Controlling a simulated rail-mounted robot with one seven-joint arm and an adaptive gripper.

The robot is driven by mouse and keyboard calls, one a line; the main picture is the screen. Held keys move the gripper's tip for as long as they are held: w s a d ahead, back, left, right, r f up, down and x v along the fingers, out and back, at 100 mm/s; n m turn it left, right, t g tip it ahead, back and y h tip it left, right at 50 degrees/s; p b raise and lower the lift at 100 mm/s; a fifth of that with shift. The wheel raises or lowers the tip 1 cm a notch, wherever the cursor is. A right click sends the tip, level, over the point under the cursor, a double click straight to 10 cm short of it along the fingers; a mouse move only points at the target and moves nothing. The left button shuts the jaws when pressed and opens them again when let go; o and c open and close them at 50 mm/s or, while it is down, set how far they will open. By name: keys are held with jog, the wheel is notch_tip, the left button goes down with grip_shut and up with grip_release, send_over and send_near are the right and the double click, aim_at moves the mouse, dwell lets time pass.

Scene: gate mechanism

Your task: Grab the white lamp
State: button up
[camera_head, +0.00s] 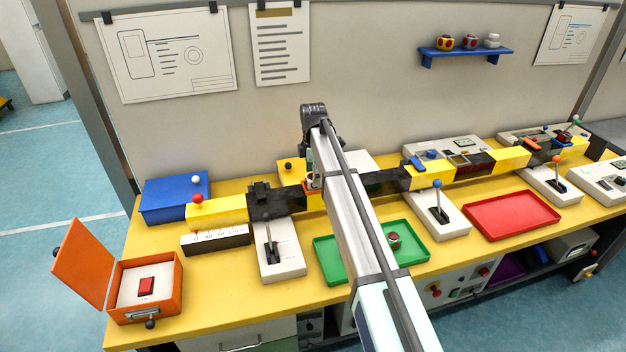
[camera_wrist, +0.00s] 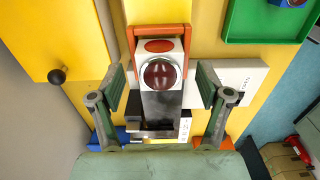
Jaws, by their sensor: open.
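A white block-shaped lamp (camera_wrist: 160,73) with a dark red round lens sits in an orange bracket (camera_wrist: 133,44) in the wrist view. A red oval shows on its far face. My gripper (camera_wrist: 161,84) is open, one finger on each side of the lamp, with gaps on both sides. I cannot tell how far above the lamp the fingertips are. In the head view my arm largely hides this spot; part of the orange bracket (camera_head: 312,184) shows beside it. Another small white object (camera_head: 491,41) stands on the blue wall shelf (camera_head: 465,56).
A yellow and black beam (camera_head: 385,180) runs along the yellow bench. A green tray (camera_head: 330,272) holds a small red and green block (camera_head: 394,240). A red tray (camera_head: 510,215) is empty. Lever boxes (camera_head: 282,262) and an open orange box (camera_head: 172,270) stand near the front edge.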

jog(key=shift+f, duration=0.85)
jog(key=c, duration=1.4)
jog(key=shift+o, duration=0.2)
jog(key=shift+r, duration=0.15)
